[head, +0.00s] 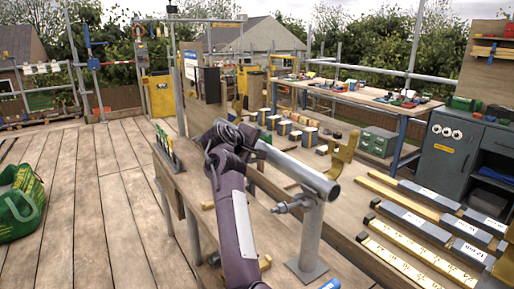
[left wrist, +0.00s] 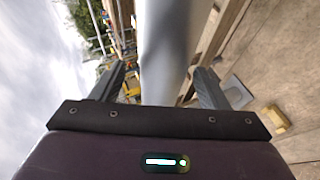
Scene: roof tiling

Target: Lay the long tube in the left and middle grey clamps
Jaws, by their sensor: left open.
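The long grey tube (head: 300,172) lies slanted above the wooden bench, its near end over a grey clamp post (head: 309,235) on a flat base plate. I cannot tell whether the post's clamp holds it. My left gripper (head: 243,137) is at the tube's far part, and its purple arm hides some of the bench. In the left wrist view the tube (left wrist: 168,45) runs between the two dark, spread fingers of my left gripper (left wrist: 160,72), with a gap beside each finger. The other clamps are not clearly visible. My right gripper is not in view.
A yellow bracket (head: 343,152) stands just right of the tube. Grey-and-yellow strips (head: 420,222) lie at the right. A green bag (head: 20,205) sits on the deck (head: 95,200) at the left, whose boards are mostly clear. A workbench (head: 350,92) stands behind.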

